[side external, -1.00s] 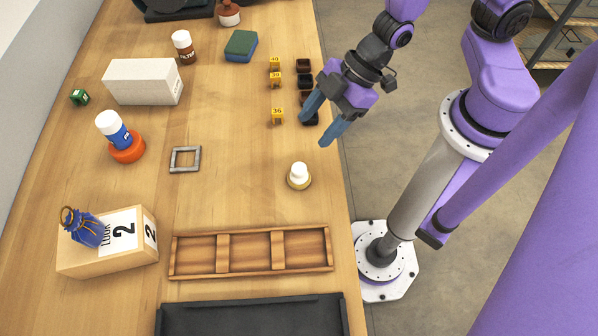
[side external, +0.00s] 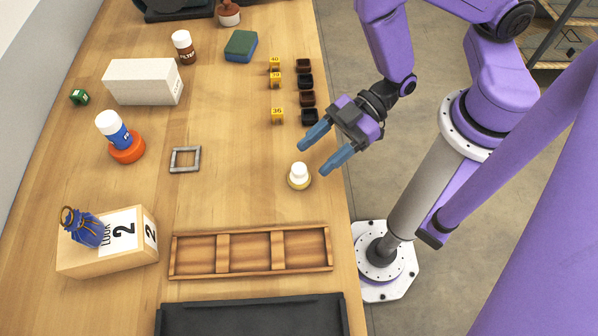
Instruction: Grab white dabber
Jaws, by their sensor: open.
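The white dabber (side external: 299,175) stands upright on the wooden table, near its right edge. It has a white top and a yellowish lower part. My gripper (side external: 314,159) is open and empty, with its two blue fingers pointing left and down. The fingertips are just above and to the right of the dabber in the picture. I cannot tell the exact height of the fingers over the table, and they do not appear to touch the dabber.
A wooden tray with three compartments (side external: 222,253) lies below the dabber. A grey square frame (side external: 185,159) lies to its left. Yellow number markers (side external: 277,115) and dark small blocks (side external: 309,117) stand above it. A box marked 2 (side external: 110,240) is at lower left.

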